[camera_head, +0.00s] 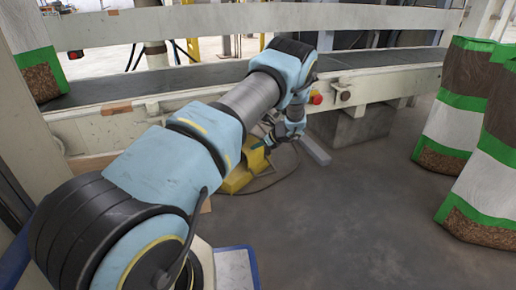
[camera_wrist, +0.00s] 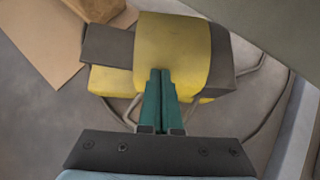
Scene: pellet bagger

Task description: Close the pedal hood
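The yellow foot pedal (camera_head: 237,181) stands on the floor below the conveyor, partly hidden by my arm. Its yellow hood (camera_head: 256,158) shows as a raised part beside my gripper. In the wrist view the hood (camera_wrist: 172,42) is a broad yellow band with dark grey parts to its left and right. A yellow base (camera_wrist: 112,80) shows beneath it. My gripper (camera_wrist: 161,70) has its two green fingers together, with nothing visible between them. The fingertips overlap the hood's lower edge in the wrist view; I cannot tell whether they touch it. The hood's exact angle is unclear.
A dark cable (camera_head: 285,178) loops on the floor by the pedal. A conveyor (camera_head: 375,70) runs behind it, with a red button (camera_head: 317,99) on its side. Filled bags (camera_head: 455,120) stand at right. A cardboard piece (camera_wrist: 45,38) lies beside the pedal. The central floor is clear.

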